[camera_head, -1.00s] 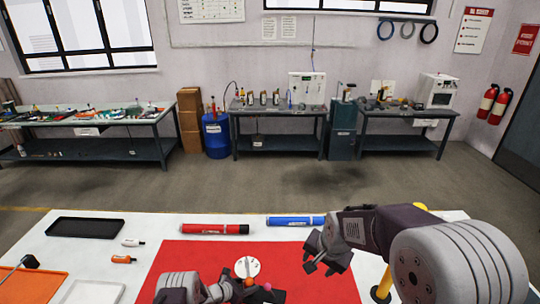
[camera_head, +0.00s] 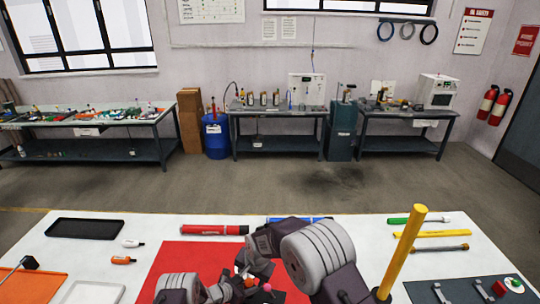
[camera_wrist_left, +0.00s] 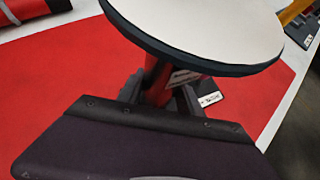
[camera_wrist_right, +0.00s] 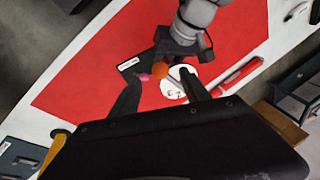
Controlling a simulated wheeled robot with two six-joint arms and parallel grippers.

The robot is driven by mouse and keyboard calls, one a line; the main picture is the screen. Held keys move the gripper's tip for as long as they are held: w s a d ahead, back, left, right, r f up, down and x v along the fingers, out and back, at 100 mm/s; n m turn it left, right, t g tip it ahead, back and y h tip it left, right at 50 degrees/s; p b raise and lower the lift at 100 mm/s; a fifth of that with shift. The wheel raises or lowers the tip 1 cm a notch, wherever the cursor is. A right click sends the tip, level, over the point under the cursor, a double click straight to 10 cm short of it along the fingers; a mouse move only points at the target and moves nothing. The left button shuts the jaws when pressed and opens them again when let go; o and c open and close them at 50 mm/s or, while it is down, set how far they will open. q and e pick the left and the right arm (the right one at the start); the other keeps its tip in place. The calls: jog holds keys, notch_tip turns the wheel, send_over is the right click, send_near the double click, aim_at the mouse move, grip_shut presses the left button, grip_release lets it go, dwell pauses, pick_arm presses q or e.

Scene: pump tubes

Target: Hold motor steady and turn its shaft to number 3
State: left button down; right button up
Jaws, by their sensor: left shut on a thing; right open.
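The motor has a red body (camera_wrist_left: 158,72) under a wide white disc (camera_wrist_left: 210,22) with a dark rim. My left gripper (camera_wrist_left: 158,95) is shut on the red body below the disc. In the right wrist view the white dial (camera_wrist_right: 172,86) shows a number I cannot read surely. An orange ball (camera_wrist_right: 160,71) and a pink tip (camera_wrist_right: 145,77) lie beside it in that view. My right gripper (camera_wrist_right: 163,80) is open, its fingers on either side of the dial area; I cannot tell whether they touch anything. In the head view my right gripper (camera_head: 248,266) largely hides the dial.
The motor area is over a red mat (camera_head: 170,262) on the white table. A red marker-like tube (camera_head: 215,230) lies behind. A yellow post (camera_head: 405,250) stands to the right. A black tray (camera_head: 86,228) and small bottles are at the left.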

aim_at(250, 280)
jog(key=x, duration=0.6)
jog(key=shift+w+a+f, duration=0.1)
jog(key=shift+w+f, duration=0.05)
jog(key=shift+f, duration=0.25)
grip_shut()
